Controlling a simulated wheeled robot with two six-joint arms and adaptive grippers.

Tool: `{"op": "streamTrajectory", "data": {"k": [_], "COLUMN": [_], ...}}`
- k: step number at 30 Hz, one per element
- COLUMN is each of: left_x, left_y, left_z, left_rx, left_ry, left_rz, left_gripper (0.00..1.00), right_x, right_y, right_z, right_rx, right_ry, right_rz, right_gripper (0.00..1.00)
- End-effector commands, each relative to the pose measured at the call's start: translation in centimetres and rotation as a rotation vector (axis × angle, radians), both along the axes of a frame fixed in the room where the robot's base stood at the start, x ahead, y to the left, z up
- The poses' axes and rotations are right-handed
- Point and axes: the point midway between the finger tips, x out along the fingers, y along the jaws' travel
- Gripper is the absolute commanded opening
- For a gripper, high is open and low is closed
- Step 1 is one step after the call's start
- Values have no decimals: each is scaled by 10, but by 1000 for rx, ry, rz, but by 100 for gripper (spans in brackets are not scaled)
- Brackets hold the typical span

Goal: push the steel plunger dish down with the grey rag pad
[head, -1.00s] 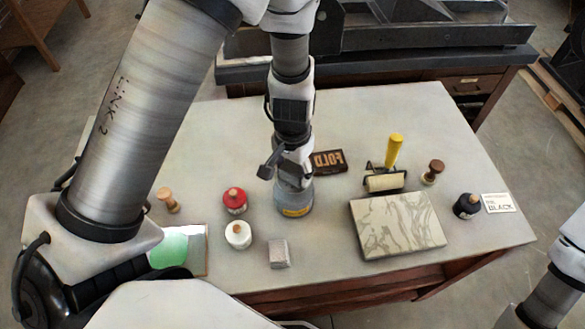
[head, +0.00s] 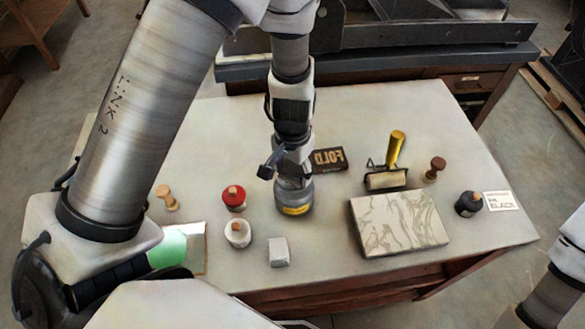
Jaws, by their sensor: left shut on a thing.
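My left gripper (head: 291,174) points straight down over a grey metal can with a yellow label (head: 295,203), at the middle of the table in the head view. The gripper is shut, and its fingertips are hard to make out. The grey rag pad is taken to be in its jaws; it cannot be made out clearly there. The steel plunger dish on top of the can is mostly hidden beneath the gripper. I cannot tell whether pad and dish touch, or how far down the dish is. My right gripper is out of view.
A red-capped jar (head: 234,197), a white jar (head: 238,233) and a small grey block (head: 279,252) stand close by the can. A dark FOLD block (head: 328,160) lies just behind. A marbled slab (head: 399,222) and a yellow-handled roller (head: 393,160) are to the right.

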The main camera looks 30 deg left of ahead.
Motion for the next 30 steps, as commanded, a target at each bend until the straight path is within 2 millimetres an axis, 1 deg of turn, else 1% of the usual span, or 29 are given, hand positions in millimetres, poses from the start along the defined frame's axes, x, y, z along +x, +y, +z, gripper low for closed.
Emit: {"op": "streamTrajectory", "data": {"k": [24,30], "left_x": [0,0], "left_y": [0,0], "left_z": [-11,-11], "left_rx": [0,0], "left_ry": [1,1], "left_rz": [0,0], "left_gripper": [36,36], "right_x": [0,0], "right_y": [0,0], "right_z": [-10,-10], "right_rx": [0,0], "right_ry": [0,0], "right_rz": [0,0], "right_gripper": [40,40]}}
